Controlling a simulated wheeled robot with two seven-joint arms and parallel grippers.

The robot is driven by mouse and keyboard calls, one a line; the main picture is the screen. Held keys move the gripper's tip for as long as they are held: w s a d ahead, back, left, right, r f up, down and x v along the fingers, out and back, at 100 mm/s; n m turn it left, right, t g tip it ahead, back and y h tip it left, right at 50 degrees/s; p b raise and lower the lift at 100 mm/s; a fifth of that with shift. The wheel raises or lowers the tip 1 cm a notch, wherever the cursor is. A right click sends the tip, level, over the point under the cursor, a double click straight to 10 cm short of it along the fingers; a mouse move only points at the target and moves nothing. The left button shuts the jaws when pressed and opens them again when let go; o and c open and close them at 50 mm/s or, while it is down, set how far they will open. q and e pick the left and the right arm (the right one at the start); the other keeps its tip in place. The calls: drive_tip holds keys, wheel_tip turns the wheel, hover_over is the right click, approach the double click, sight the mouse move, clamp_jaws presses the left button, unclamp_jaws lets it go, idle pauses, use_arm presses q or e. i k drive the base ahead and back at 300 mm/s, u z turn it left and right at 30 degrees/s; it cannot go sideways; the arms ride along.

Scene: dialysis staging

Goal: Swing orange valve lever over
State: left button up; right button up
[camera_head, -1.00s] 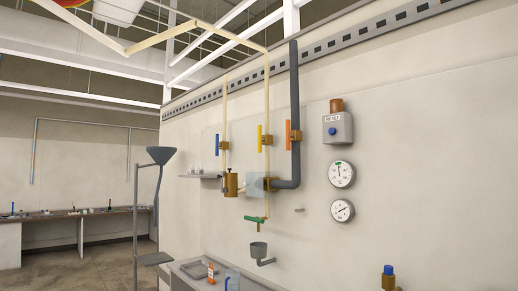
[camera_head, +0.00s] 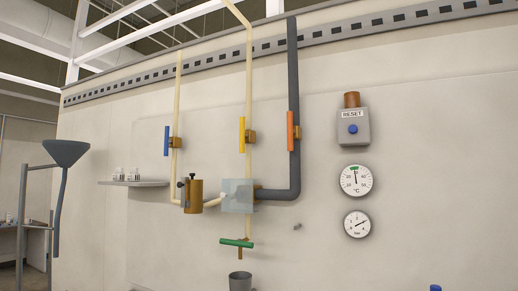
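The orange valve lever (camera_head: 290,131) stands upright on the thick dark grey pipe (camera_head: 294,80), right of the other levers. It lies along the pipe, with a brown valve body beside it. A yellow lever (camera_head: 242,134) stands upright on the middle cream pipe, and a blue lever (camera_head: 166,140) on the left cream pipe. A green lever (camera_head: 237,243) lies nearly level at the lower outlet. Neither of my grippers is in view.
A box with a RESET label (camera_head: 353,126) and two round gauges (camera_head: 356,180) are on the wall at right. A small shelf (camera_head: 134,183) sticks out at left. A dark funnel on a stand (camera_head: 66,153) is at far left. The wall around the orange lever is clear.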

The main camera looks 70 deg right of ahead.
sight(290, 132)
drive_tip(key=z, duration=0.7)
drive_tip(key=i, duration=1.3)
drive_tip(key=z, duration=1.2)
